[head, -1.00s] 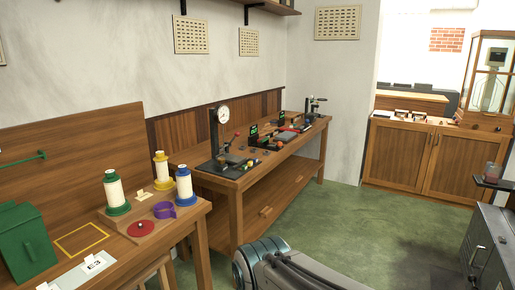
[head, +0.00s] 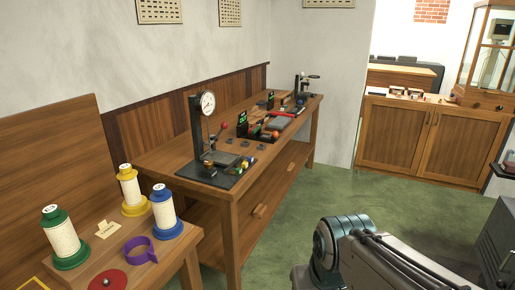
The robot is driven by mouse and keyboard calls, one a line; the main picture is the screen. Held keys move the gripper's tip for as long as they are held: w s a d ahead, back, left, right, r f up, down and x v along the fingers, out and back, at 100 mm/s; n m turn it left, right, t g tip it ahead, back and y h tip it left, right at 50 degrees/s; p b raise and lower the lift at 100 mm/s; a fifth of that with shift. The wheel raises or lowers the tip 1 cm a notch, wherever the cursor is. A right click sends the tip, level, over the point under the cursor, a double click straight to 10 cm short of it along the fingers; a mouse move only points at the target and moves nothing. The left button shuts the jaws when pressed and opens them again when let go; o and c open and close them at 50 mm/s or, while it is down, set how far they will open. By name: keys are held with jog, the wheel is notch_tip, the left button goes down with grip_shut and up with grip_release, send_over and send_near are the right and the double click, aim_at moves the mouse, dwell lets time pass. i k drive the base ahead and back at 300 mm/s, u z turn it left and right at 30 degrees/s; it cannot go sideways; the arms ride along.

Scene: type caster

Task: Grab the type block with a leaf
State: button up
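I cannot make out a type block with a leaf in the head view. Small blocks sit on the far cabinet (head: 430,140), too small to read. The long wooden workbench (head: 165,150) along the wall carries small coloured pieces (head: 245,164) beside a dial gauge stand (head: 203,130), also too small to identify. Part of my arm shows at the bottom right. My gripper is not in view.
Spools with green (head: 62,238), yellow (head: 131,190) and blue (head: 165,212) ends stand on the near left table, with a purple ring (head: 139,252) and a red disc (head: 108,280). A dark grey machine (head: 495,240) stands at the right edge. Green floor (head: 310,195) is open between.

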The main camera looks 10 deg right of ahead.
aim_at(262, 147)
jog(key=z, duration=0.55)
jog(key=k, duration=1.3)
jog(key=z, duration=0.6)
jog(key=i, duration=4.05)
jog(key=u, duration=0.55)
jog(key=i, duration=1.5)
jog(key=u, duration=1.35)
jog(key=i, duration=0.75)
jog(key=u, duration=1.45)
jog(key=i, duration=0.7)
jog(key=u, duration=0.45)
